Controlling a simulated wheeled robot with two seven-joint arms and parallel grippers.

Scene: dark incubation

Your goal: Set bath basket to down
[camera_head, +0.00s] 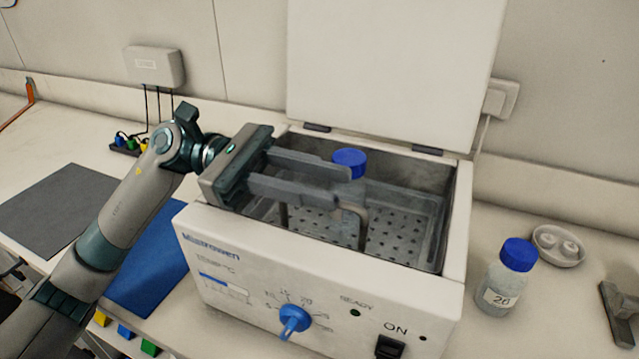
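The bath is a white box (330,290) with its lid (395,70) raised. Inside it lies a perforated metal basket (395,238), low in the tank, with a bent handle rod showing near the fingers. A bottle with a blue cap (349,160) stands upright in the bath. My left gripper (357,183) reaches over the bath from the left. Its two long fingers are apart, and their tips are at the bottle. They partly hide the bottle and the basket, and I cannot tell whether they touch either. My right gripper is not in view.
A dark object (621,312) lies at the right edge. The bath front has a blue dial (293,320) and an ON switch (390,347). Dark and blue mats lie left.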

